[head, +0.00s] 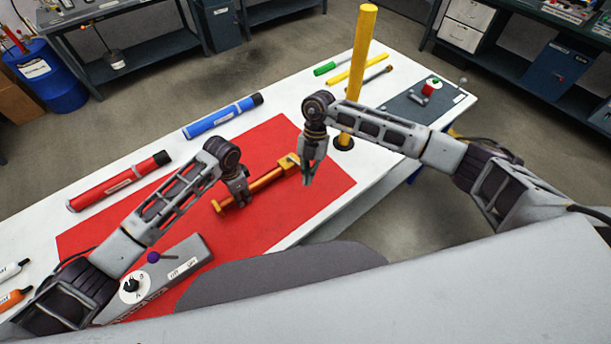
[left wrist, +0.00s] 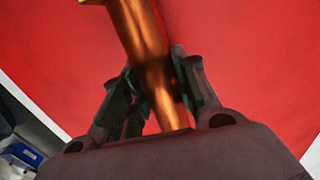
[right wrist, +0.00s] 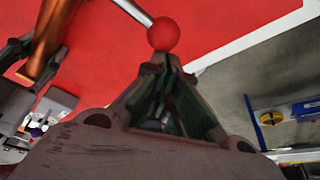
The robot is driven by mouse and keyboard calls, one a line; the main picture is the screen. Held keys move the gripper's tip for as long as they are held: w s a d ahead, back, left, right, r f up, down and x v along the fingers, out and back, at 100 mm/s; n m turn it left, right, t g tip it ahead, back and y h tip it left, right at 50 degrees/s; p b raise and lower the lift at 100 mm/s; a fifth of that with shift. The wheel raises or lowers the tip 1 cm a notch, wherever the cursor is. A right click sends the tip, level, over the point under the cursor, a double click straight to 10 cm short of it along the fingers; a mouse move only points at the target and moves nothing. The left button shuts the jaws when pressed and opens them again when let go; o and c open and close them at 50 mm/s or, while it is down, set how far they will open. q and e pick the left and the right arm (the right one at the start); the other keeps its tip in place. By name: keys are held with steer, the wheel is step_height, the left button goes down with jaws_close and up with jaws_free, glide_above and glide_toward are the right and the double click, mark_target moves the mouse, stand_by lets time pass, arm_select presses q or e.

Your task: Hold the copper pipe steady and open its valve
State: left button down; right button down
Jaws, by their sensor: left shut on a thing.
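The copper pipe (head: 262,183) lies slanted on the red mat, with a brass end piece (head: 217,206) and a brass valve body (head: 288,162) at its other end. My left gripper (head: 240,198) is shut on the pipe, which passes between its fingers in the left wrist view (left wrist: 160,95). The valve's silver lever (right wrist: 133,12) ends in a red ball knob (right wrist: 163,34), seen in the right wrist view. My right gripper (right wrist: 163,64) is shut and empty, its fingertips just short of the knob. In the head view the lever is hard to make out against the mat.
A red tube (head: 118,182) and a blue tube (head: 222,116) lie along the table's far side. A grey box with a dial (head: 165,272) stands near my left arm. A yellow post (head: 357,75) rises just behind my right arm. The red mat (head: 310,215) is clear right of the pipe.

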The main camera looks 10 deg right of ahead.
steer(key=w+d+n+h, duration=0.4)
steer(key=w+d+n, duration=0.3)
steer(key=w+n, duration=0.3)
steer(key=shift+w+n, duration=0.3)
steer(key=shift+n, duration=0.9)
steer(key=shift+s+a, duration=0.1)
steer(key=shift+s+a, duration=0.1)
steer(key=shift+a, duration=0.5)
steer(key=shift+s+d, duration=0.1)
steer(key=shift+s, duration=0.05)
stand_by(0.5)
